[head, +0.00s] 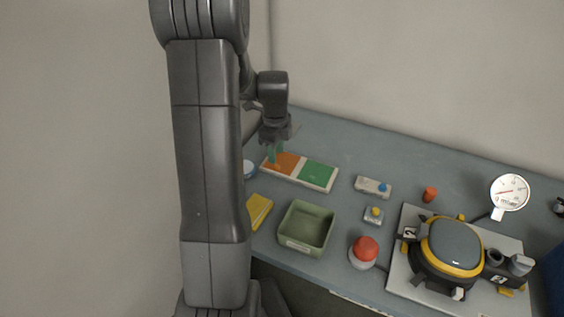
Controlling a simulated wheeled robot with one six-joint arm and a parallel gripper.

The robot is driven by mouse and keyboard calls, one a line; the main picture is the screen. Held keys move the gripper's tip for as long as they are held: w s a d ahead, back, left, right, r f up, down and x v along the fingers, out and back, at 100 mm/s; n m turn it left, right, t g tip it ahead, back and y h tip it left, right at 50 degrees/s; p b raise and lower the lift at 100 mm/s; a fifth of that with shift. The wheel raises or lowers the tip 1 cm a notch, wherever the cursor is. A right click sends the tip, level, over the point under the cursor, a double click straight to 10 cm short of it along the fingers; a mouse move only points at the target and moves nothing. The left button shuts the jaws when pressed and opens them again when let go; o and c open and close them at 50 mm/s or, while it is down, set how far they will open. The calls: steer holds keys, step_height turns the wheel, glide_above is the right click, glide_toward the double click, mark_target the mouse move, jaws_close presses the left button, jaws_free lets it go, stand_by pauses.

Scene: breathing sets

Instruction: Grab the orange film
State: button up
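The orange film (287,164) lies in the left half of a flat white-rimmed tray (323,189) on the table. A green film (317,173) lies in the right half. My gripper (274,150) points down over the left back part of the tray, at the orange film's left end. A small green piece shows at the gripper's tip, in front of the orange; I cannot tell whether it is a fingertip or something held. The finger gap is too small to make out, and my arm covers the area to the left.
A green open bin (305,230) and a yellow block (259,209) stand in front of the tray. A red button (365,250), small switch boxes (373,187), an orange cylinder (430,194), a gauge (510,192) and a yellow-black device (452,247) are to the right.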

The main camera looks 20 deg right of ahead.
mark_target(276, 165)
steer(key=shift+a+f+p, duration=0.1)
steer(key=shift+f+p, duration=0.25)
steer(key=shift+f, duration=1.8)
steer(key=shift+s, duration=0.1)
steer(key=shift+c, duration=0.2)
jaws_close()
